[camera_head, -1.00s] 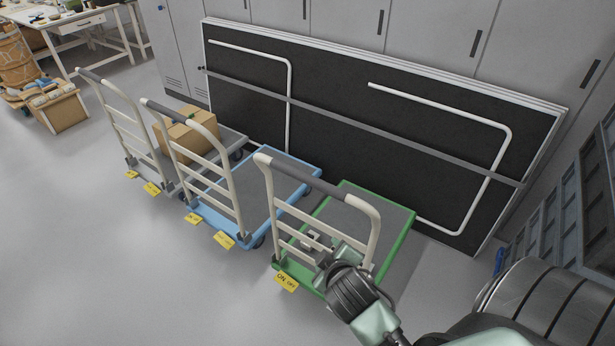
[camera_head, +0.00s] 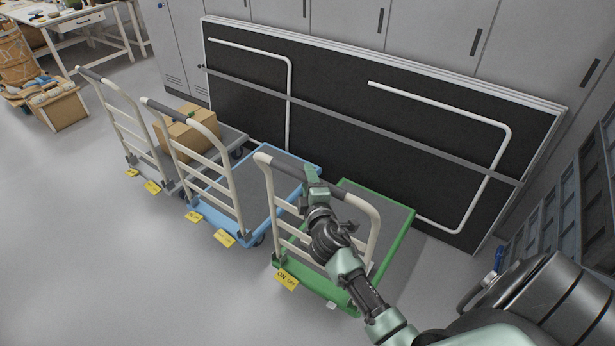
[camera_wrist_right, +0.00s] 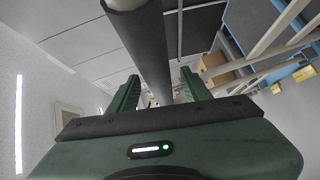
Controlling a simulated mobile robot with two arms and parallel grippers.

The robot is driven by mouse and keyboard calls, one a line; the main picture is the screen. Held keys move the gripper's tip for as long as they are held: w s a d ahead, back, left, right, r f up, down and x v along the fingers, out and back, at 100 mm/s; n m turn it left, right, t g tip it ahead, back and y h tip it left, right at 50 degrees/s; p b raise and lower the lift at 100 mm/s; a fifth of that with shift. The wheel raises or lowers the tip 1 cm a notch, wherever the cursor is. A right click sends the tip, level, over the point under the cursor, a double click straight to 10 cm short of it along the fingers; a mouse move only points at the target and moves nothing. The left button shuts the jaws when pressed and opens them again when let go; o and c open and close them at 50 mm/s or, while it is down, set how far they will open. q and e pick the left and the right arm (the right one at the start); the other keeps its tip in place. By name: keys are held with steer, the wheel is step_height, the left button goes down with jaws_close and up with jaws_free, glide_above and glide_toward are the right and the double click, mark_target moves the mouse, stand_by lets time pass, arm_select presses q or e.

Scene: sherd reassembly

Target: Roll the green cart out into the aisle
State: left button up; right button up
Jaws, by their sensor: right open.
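The green cart (camera_head: 398,238) stands at the right end of a row of carts, with a grey deck and a cream push handle with a dark grip (camera_head: 340,190). A yellow ON/OFF tag (camera_head: 287,281) sits at its near left corner. My right gripper (camera_head: 313,172) is at the top bar of this handle, in front of part of the dark grip. In the right wrist view the gripper (camera_wrist_right: 158,88) is open, and the dark bar (camera_wrist_right: 143,45) runs between its two green fingers. Contact with the bar cannot be told. My left gripper is not in view.
A blue cart (camera_head: 290,166) stands close to the left of the green one. Beyond it is a grey cart (camera_head: 232,137) with cardboard boxes (camera_head: 190,135). A black folded panel (camera_head: 340,130) leans on lockers behind. The floor (camera_head: 120,270) in front is clear.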

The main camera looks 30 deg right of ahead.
steer(key=shift+w+d+f, duration=0.1)
steer(key=shift+w+d, duration=0.15)
steer(key=shift+w, duration=0.4)
jaws_close()
stand_by(1.0)
